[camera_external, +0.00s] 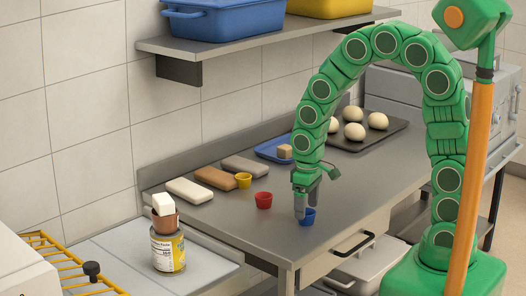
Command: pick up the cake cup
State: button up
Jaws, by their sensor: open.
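Three small cups stand on the steel counter: a blue cup (309,217) near the front edge, a red cup (263,200) left of it, and a yellow cup (243,180) farther back. I cannot tell which of them is the cake cup. My gripper (301,214) points down from my green arm, right at the blue cup, and hides its left part. The jaws are open. I cannot tell whether a finger touches the cup or stands beside it.
Several loaf-like blocks (188,191) lie behind the cups. A blue tray (266,148) and a dark tray (392,138) with dough balls are farther back. The counter's front left is clear.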

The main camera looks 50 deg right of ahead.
jog(key=shift+f, duration=1.5)
jog(key=c, duration=1)
